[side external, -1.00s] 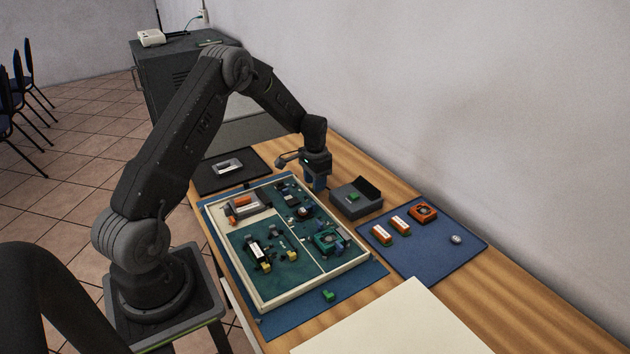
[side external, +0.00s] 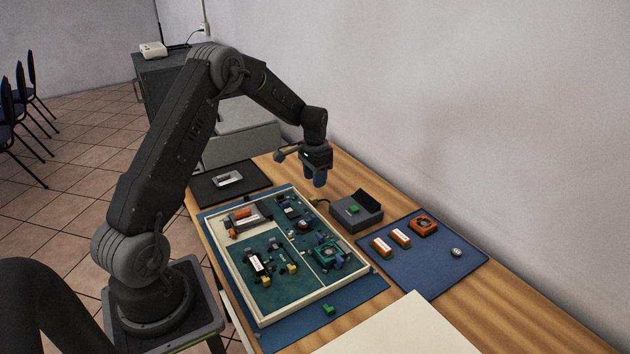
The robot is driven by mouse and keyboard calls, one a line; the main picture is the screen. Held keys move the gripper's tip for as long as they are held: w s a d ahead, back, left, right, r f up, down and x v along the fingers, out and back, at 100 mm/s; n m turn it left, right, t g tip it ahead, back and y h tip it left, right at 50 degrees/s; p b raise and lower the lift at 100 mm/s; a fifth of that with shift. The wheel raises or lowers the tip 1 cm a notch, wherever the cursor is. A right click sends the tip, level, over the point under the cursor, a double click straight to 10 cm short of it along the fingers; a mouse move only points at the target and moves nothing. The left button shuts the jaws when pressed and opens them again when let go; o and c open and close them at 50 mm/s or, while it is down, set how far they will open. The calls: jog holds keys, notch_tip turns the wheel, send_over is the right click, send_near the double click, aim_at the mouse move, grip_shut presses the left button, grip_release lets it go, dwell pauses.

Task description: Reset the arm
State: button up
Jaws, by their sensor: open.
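My gripper (side external: 316,184) hangs from my arm with its blue fingers pointing down. It is open and holds nothing that I can see. It is above the back of the table, behind the parts tray (side external: 262,321) and to the left of a dark grey box (side external: 372,219). The fingers appear clear of the tray and of the box. The box holds a small green piece (side external: 353,209).
The cream-rimmed tray holds several electronic parts on a blue mat (side external: 361,290). Orange modules (side external: 400,236) and an orange fan (side external: 423,225) lie on another blue mat (side external: 445,269). A black mat (side external: 211,191) lies at the far left. The wall is close behind the table.

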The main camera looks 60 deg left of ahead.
jog(key=shift+r, duration=0.1)
jog(key=s+d+r+t, duration=0.1)
jog(key=s+d+r, duration=0.3)
jog(key=d+r, duration=0.4)
jog(key=s+d+r+t, duration=0.1)
jog(key=s+d+r, duration=0.2)
jog(key=d+r, duration=0.45)
jog(key=s+d+r+t, duration=0.1)
jog(key=s+d+r, duration=0.2)
jog(key=s, duration=0.6)
jog(key=s+d+r+t, duration=0.2)
jog(key=s+d+r, duration=0.1)
jog(key=s+d, duration=0.4)
jog(key=s, duration=0.2)
jog(key=shift+s+d+t, duration=0.2)
jog(key=shift+s+t, duration=0.1)
jog(key=shift+s, duration=0.1)
jog(key=shift+c, duration=0.3)
